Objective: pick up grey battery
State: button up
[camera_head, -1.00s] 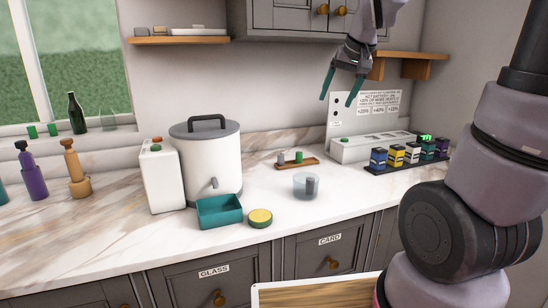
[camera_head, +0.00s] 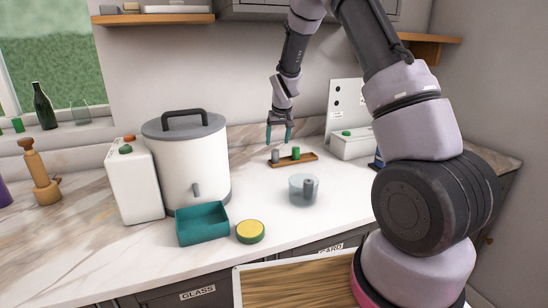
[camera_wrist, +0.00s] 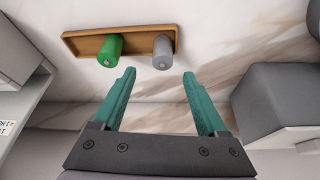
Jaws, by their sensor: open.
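A grey battery (camera_head: 276,156) stands at the left end of a small wooden tray (camera_head: 309,158) on the counter. A green battery (camera_head: 295,153) stands beside it on the same tray. In the wrist view the grey battery (camera_wrist: 162,53) is at the right end of the tray, with the green battery (camera_wrist: 110,50) to its left. My gripper (camera_head: 279,142) is open and empty, above and close to the grey battery; its teal fingers (camera_wrist: 160,73) point toward the tray, apart from it.
A white lidded canister (camera_head: 187,170), a white box (camera_head: 134,185), a teal bin (camera_head: 203,224) and a yellow-topped round tin (camera_head: 250,231) stand to the left. A white charger unit (camera_head: 352,148) is right of the tray. Wall shelves hang above.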

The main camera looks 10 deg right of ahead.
aim_at(275, 150)
jog(key=x, duration=0.7)
jog(key=shift+s+a+f, duration=0.1)
jog(key=shift+a+f, duration=0.1)
jog(key=shift+f, duration=0.05)
grip_shut()
